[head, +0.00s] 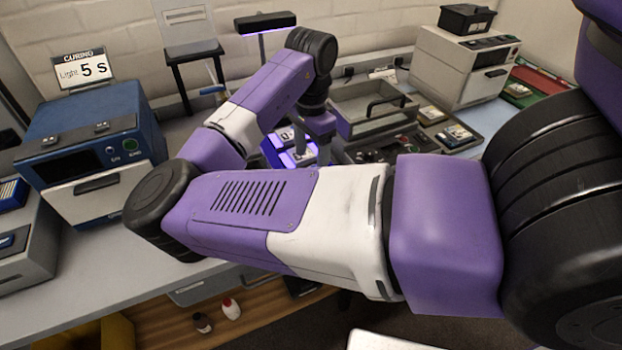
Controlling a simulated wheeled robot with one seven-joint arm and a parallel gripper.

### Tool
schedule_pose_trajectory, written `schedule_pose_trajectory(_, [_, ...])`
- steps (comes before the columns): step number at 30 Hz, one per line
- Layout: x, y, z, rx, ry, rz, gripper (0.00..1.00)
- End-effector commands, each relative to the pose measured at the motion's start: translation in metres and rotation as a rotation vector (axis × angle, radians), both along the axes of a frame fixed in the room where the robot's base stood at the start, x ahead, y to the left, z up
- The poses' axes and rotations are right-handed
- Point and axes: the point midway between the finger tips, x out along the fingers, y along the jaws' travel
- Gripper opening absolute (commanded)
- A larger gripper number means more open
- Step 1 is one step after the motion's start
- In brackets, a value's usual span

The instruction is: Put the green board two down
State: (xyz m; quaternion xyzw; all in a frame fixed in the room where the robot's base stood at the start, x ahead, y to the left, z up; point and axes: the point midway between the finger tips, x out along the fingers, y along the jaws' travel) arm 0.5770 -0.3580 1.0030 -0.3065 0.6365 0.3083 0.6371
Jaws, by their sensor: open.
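My gripper (325,152) hangs at the end of my purple and white arm, near the middle of the bench. Its jaws are open, but the fingertips are small and partly hidden behind my own arm. Just left of it a small block lit violet (285,146) shows a pale label; I cannot read it surely. Small board-like pieces lie right of the gripper, one on a grey holder (432,114) and one on a tray (456,135). I cannot tell which piece is green board two. A green tray (520,93) lies at the far right.
A blue curing box (88,140) with a "Light 5 s" sign (82,70) stands at left. A violet lamp (265,23) stands at the back. A grey bin (372,105) and a white machine (462,65) stand at right, near a red tray (542,77). My forearm covers the bench's front middle.

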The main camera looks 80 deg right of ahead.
Motion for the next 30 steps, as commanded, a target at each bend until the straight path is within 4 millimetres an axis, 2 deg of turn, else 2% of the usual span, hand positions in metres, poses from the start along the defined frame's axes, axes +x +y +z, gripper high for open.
schedule_pose_trajectory(12, [-0.001,0.002,-0.050,-0.001,0.001,0.002,0.67])
schedule_pose_trajectory(21, [-0.001,0.002,-0.054,-0.003,0.000,0.002,0.65])
schedule_pose_trajectory(30, [-0.001,0.002,-0.054,-0.003,0.000,0.002,0.06])
